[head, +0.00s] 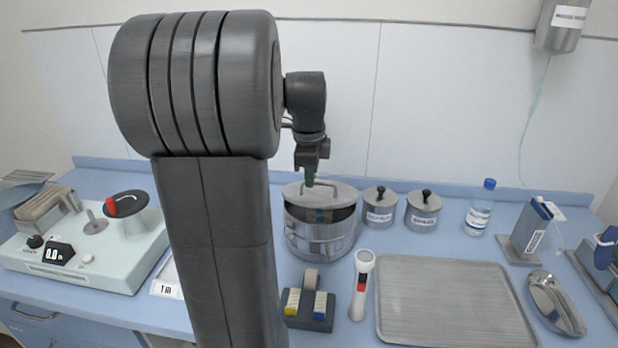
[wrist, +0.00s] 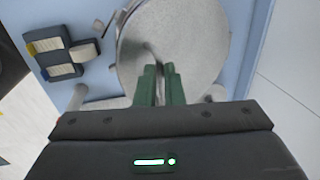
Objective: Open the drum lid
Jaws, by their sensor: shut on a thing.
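The steel drum (head: 320,240) stands on the blue counter, behind the black block holder. Its round grey lid (head: 336,196) is over the drum's mouth, with a dark gap showing between the lid and the drum wall. In the wrist view the lid (wrist: 200,45) fills the upper middle as a pale disc. My gripper (head: 310,182) comes down from above and is shut on the lid's handle. In the wrist view its green fingers (wrist: 160,88) close around the thin handle (wrist: 151,55). The grip itself is partly hidden by the fingers.
Two small lidded jars (head: 380,212) (head: 423,212) stand close to the drum's right. A black holder with blocks (head: 309,308), a white torch-like device (head: 361,285) and a grey tray (head: 450,305) are in front. A bottle (head: 480,210) stands further right.

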